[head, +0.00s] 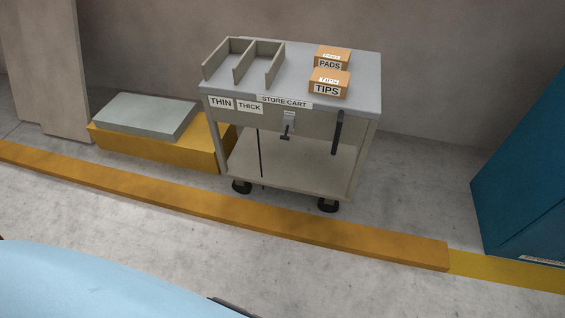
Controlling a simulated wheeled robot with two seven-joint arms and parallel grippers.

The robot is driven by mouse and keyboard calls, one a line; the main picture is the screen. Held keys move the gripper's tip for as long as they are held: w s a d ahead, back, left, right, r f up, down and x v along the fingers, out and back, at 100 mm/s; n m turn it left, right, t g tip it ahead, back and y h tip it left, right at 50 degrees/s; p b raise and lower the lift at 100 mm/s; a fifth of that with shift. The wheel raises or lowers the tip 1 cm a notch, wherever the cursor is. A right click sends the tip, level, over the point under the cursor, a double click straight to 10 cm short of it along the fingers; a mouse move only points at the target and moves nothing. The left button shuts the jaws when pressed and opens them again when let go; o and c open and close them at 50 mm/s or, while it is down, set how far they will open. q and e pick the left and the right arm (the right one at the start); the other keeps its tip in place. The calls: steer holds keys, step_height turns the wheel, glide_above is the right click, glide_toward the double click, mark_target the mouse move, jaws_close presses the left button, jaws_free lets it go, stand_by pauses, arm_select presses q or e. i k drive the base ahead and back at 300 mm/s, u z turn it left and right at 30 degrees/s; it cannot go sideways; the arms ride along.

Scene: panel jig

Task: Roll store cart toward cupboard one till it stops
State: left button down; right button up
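The store cart (290,125) is a grey cart on black casters, standing against the back wall behind a raised orange-yellow kerb. Its top holds an open divider rack (244,62) at the left, with THIN and THICK labels on the front edge below. Two orange boxes, PADS (331,58) and TIPS (329,84), sit at the right of the top. A small latch-like fitting and a dark upright handle (337,132) show on the front. A blue cabinet (525,175) stands at the right edge; its label is unreadable, so I cannot tell if it is cupboard one. Neither gripper shows.
The raised kerb (220,205) runs along the cart's front and ends before the blue cabinet, where a flat yellow stripe (510,271) continues. A yellow block with a grey slab (145,115) stands close left of the cart. Floor between cart and cabinet is clear.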

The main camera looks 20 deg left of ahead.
mark_target(260, 86)
steer(key=k, duration=0.55)
steer(key=z, duration=0.9)
steer(key=i, duration=1.3)
steer(key=u, duration=0.75)
